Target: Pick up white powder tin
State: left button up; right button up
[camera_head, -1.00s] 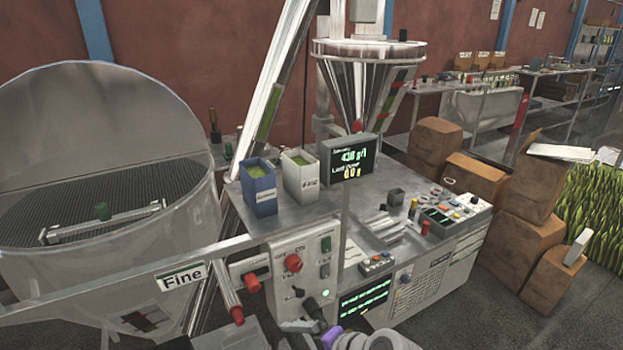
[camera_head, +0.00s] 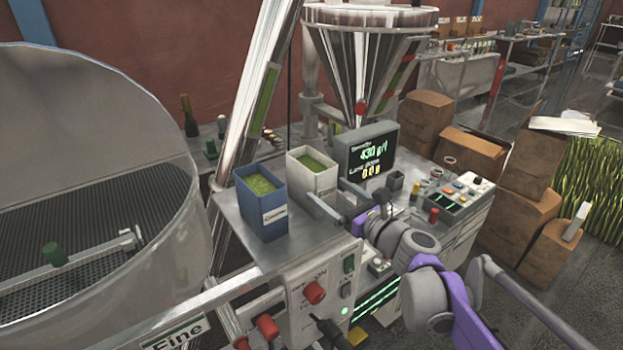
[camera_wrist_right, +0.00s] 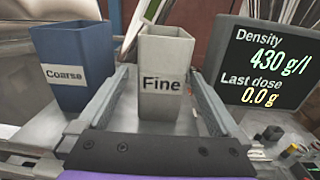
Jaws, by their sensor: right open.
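The white powder tin (camera_head: 318,180) stands upright on the metal machine top, with green powder inside. In the right wrist view the white tin (camera_wrist_right: 164,100) carries the label "Fine" and sits between the two fingers. My right gripper (camera_head: 335,203) is open, its fingers reaching toward the tin's near side. In the right wrist view the gripper (camera_wrist_right: 160,92) has one finger on each side of the tin, with gaps visible; I cannot tell whether either touches. My left gripper is not in view.
A blue tin (camera_head: 262,205) labelled "Coarse" stands just left of the white tin. A display (camera_head: 368,155) reading 430 g/l stands close on the right. A metal funnel (camera_head: 366,60) hangs behind. A large drum (camera_head: 150,180) fills the left side.

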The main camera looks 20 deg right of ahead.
jog(key=x, duration=0.8)
jog(key=shift+w+d+f+p, duration=0.1)
jog(key=shift+w+f+p, duration=0.15)
jog(key=shift+w+p, duration=0.1)
jog(key=shift+s, duration=0.15)
jog(key=shift+c, duration=1.1)
grip_shut()
